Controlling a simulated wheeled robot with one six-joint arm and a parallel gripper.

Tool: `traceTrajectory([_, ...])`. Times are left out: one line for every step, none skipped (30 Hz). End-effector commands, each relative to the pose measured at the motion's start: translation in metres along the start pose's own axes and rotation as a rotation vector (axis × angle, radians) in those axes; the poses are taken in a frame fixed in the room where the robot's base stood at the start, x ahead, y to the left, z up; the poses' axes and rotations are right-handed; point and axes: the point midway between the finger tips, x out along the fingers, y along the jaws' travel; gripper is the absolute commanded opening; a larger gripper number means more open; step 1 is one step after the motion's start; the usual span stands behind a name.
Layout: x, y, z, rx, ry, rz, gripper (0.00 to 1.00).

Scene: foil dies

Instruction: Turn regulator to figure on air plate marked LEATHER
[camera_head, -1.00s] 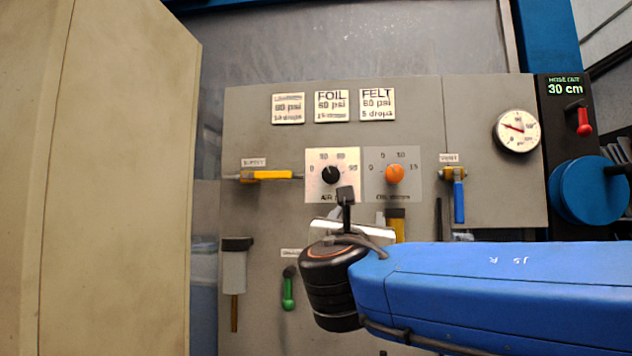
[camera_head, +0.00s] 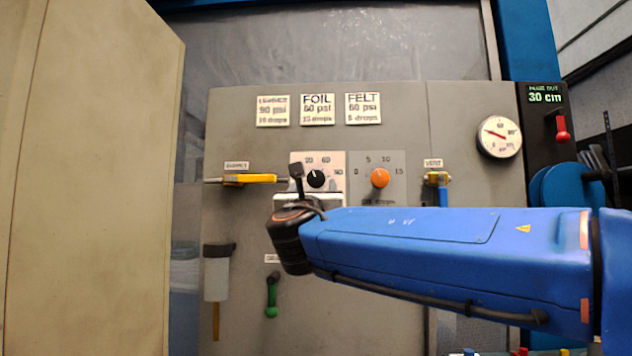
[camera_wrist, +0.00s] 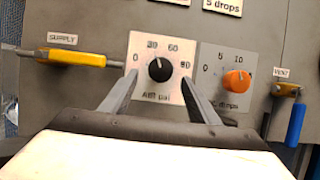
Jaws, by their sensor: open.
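In the head view the knob (camera_head: 316,178) shows just right of my wrist. The LEATHER plate (camera_head: 273,111) is the left of three cards at the top; its small blurred print seems to read 90 psi. My gripper (camera_wrist: 159,78) is open, one finger on each side of the knob; contact cannot be told.
An orange oil-drops knob (camera_head: 380,178) is close right. The yellow SUPPLY lever (camera_head: 248,180) is left and the blue VENT lever (camera_head: 443,196) right. A gauge (camera_head: 499,136) is upper right. A beige cabinet wall (camera_head: 90,180) fills the left.

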Motion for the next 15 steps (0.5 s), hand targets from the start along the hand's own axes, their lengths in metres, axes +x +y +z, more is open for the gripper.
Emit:
traceTrajectory([0.011,-0.001,-0.001,-0.001,0.0,-0.003,0.55])
traceTrajectory([0.016,-0.001,-0.001,-0.001,0.0,-0.003,0.55])
traceTrajectory([0.022,-0.001,0.0,0.0,0.0,-0.002,0.55])
traceTrajectory([0.027,0.0,-0.001,-0.001,0.0,-0.002,0.55])
traceTrajectory([0.032,-0.001,-0.001,-0.001,0.0,-0.002,0.55])
traceTrajectory([0.038,-0.001,-0.001,-0.001,0.0,-0.003,0.55])
traceTrajectory([0.042,-0.001,-0.001,-0.001,0.0,-0.002,0.55])
traceTrajectory([0.046,0.0,-0.001,0.0,0.0,-0.001,0.55])
traceTrajectory([0.05,-0.001,0.0,0.0,-0.001,-0.002,0.55])
traceTrajectory([0.053,-0.001,0.0,0.0,0.0,-0.002,0.55])
traceTrajectory([0.056,-0.001,-0.001,0.0,0.0,-0.002,0.55])
traceTrajectory([0.059,0.0,-0.001,0.0,0.0,-0.001,0.55])
traceTrajectory([0.061,0.0,-0.001,0.0,0.0,-0.001,0.55])
traceTrajectory([0.063,0.0,0.0,0.0,0.0,0.0,0.55])
traceTrajectory([0.065,0.0,0.0,0.0,0.0,0.0,0.55])
